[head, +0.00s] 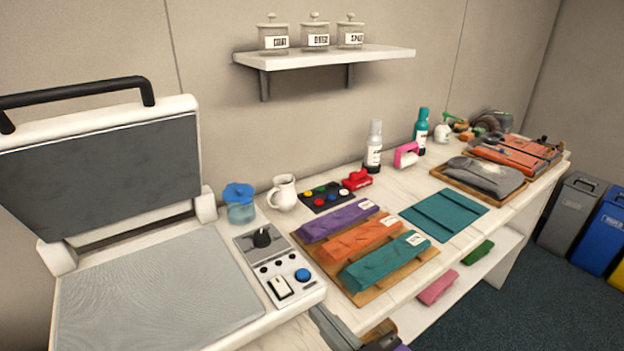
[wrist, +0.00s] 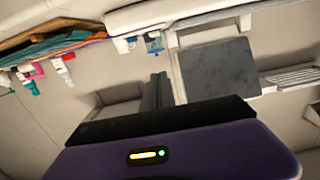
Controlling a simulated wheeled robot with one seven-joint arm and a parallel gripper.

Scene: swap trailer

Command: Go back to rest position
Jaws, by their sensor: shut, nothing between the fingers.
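My gripper (wrist: 158,78) points away from the wrist camera, its two dark fingers together with nothing between them. Its purple body with a small lit display fills the bottom of the wrist view. In the head view, the grey fingers of my gripper (head: 322,316) show at the bottom edge, near the right front corner of the heat press (head: 160,290). The rest of my arm is mostly out of the head view. The open press also shows in the wrist view (wrist: 220,70), which is tilted.
The counter holds a wooden board (head: 375,290) with purple, orange and teal folded cloths. Behind stand a white jug (head: 284,192) and a blue cup (head: 239,205). A teal cloth (head: 444,214) lies flat to the right. A wall shelf (head: 330,57) bears jars. Bins (head: 572,212) stand far right.

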